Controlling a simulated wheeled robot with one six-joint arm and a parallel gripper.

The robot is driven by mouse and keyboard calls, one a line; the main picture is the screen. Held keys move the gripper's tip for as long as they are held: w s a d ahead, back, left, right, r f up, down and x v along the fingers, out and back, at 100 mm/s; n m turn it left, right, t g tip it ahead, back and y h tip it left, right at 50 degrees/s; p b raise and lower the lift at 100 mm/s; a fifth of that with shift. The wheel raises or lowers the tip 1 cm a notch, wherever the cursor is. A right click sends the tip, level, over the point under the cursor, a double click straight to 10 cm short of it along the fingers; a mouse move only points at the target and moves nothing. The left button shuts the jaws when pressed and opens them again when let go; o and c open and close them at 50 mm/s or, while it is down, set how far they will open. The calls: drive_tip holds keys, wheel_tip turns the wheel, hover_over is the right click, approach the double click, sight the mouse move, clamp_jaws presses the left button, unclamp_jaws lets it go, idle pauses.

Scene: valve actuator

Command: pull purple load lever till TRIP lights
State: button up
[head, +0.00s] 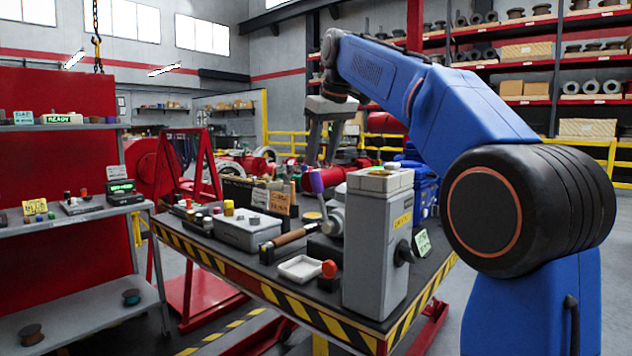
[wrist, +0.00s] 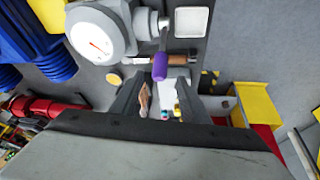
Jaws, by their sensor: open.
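The purple load lever (head: 317,182) stands up beside the grey actuator housing (head: 365,265) on the workbench. In the wrist view its purple grip (wrist: 160,67) hangs on a thin grey rod near a round dial gauge (wrist: 93,42). My gripper (head: 322,161) is open just above the lever, its fingers pointing down. In the wrist view the grip lies just beyond and between the open fingertips of my gripper (wrist: 157,82); I see no clear contact. No lit TRIP sign is readable. A lit green sign on the left shelf reads READY (head: 59,119).
The workbench (head: 262,292) has a striped edge. A wooden-handled tool (head: 288,237), a white tray (head: 300,268), a red knob (head: 329,268) and a grey box (head: 243,231) crowd it.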

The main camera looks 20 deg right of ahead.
sight(318, 173)
drive_tip(key=x, duration=0.8)
drive_tip(key=shift+f, duration=0.2)
